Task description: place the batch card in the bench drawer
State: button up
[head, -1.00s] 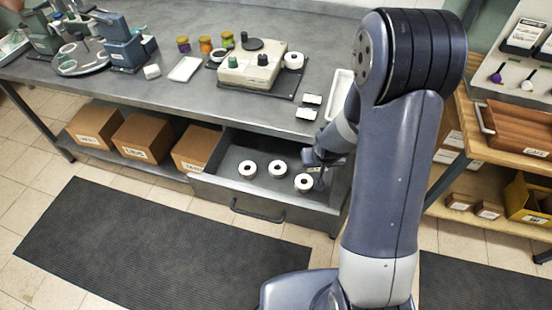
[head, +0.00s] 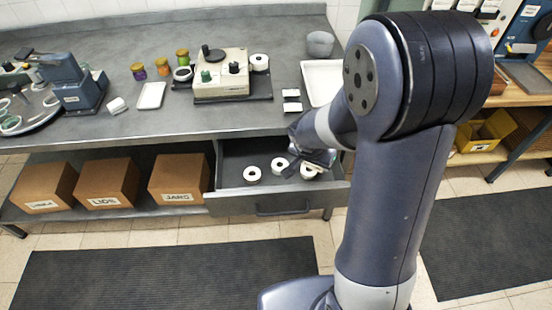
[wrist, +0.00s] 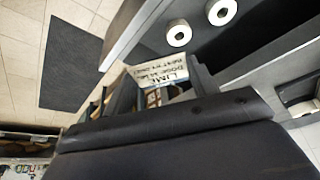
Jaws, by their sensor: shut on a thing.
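The batch card (wrist: 158,70) is a pale card with dark handwritten lettering, "LIME" among the words. In the wrist view it is between the fingers of my gripper (wrist: 150,95), which is shut on it. The bench drawer (head: 226,202) is pulled open under the grey bench. In the head view my gripper (head: 312,158) is over the right part of the drawer. My wrist hides some of the drawer there, and the card cannot be made out in that view. The height of the card above the drawer floor is unclear.
White label rolls (head: 252,174) lie in the drawer, one close to my gripper. Labelled cardboard boxes (head: 108,180) stand on the shelf to the left. The bench top (head: 215,122) overhangs the drawer's back. A white tray (head: 318,80) sits above. Dark mats lie on the floor.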

jog(key=s+r+m+g, duration=0.2)
jog(key=r+m, duration=0.6)
jog(key=s+a+r+m+g+h, duration=0.1)
jog(key=r+m+g, duration=0.2)
jog(key=r+m, duration=0.4)
jog(key=shift+s+r+m+g+h, duration=0.3)
jog(key=shift+s+r+m, duration=0.05)
jog(key=shift+m, duration=0.15)
